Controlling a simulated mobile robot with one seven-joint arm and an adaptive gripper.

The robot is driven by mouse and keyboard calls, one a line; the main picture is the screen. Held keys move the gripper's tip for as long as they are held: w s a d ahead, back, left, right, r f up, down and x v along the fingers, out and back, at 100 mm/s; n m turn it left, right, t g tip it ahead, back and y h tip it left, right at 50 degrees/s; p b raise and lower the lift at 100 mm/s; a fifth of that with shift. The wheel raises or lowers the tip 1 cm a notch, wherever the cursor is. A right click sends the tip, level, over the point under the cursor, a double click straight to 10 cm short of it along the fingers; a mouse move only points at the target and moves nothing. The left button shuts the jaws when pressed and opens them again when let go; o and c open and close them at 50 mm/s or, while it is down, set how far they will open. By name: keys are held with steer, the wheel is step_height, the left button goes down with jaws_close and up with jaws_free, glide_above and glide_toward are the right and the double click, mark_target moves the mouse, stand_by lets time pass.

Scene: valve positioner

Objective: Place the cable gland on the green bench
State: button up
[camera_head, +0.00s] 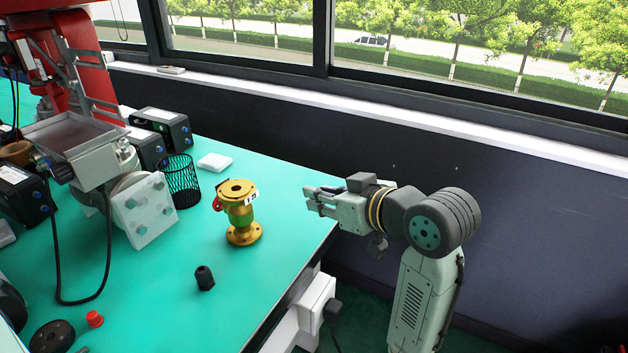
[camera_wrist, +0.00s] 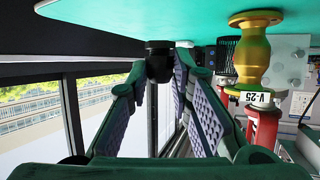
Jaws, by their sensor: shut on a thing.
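In the wrist view, which is upside down, a small black fitting that looks like the cable gland (camera_wrist: 158,63) sits between the fingertips of my gripper (camera_wrist: 160,68). My gripper is shut on it. In the head view my gripper (camera_head: 312,198) is at the right edge of the green bench (camera_head: 280,190), pointing left, and the held piece is mostly hidden by the fingers. I cannot tell whether it touches the bench. Another small black gland-like piece (camera_head: 204,279) stands upright on the bench, left of and nearer than my gripper.
A brass flanged fitting (camera_head: 241,212) with a tag stands left of my gripper. A black mesh cup (camera_head: 180,182), a white block (camera_head: 215,161) and the valve assembly (camera_head: 140,208) are farther left. A red cap (camera_head: 95,319) lies near the front. Bench between brass fitting and right edge is clear.

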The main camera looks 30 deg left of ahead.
steer(key=w+a, duration=0.1)
steer(key=w, duration=0.1)
steer(key=w+a, duration=0.4)
steer(key=shift+w+f+p, duration=0.1)
steer(key=shift+f+p, duration=0.25)
steer(key=shift+w+f, duration=0.1)
steer(key=shift+f, duration=1.7)
steer(key=shift+f, duration=0.1)
steer(key=shift+f, duration=0.15)
steer(key=o, duration=0.8)
steer(key=shift+c, duration=0.2)
steer(key=shift+r, duration=0.35)
steer(key=v, duration=1.2)
